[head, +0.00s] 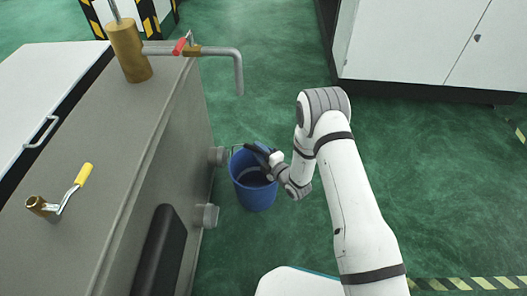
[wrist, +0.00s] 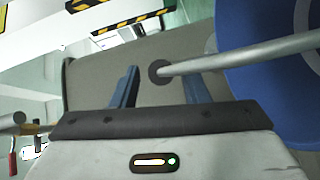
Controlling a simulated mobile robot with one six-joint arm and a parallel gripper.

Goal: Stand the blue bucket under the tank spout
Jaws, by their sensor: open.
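The blue bucket (head: 254,193) stands upright on the green floor, close beside the right side of the grey tank (head: 148,128). The bent grey spout (head: 238,72) with a red lever (head: 180,46) ends higher up, above the bucket in the head view; I cannot tell whether it is directly overhead. My gripper (head: 262,152) is at the bucket's rim. In the wrist view my gripper (wrist: 160,88) is open, its two fingers apart. A grey rod (wrist: 240,52), apparently the bucket's handle, crosses in front of the bucket (wrist: 268,85), its dark round end between the fingers.
Two grey stubs (head: 208,215) stick out from the tank's side near the bucket. A yellow-handled valve (head: 72,190) sits on the tank top. A white cabinet (head: 430,45) stands at the back right. The green floor between is clear.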

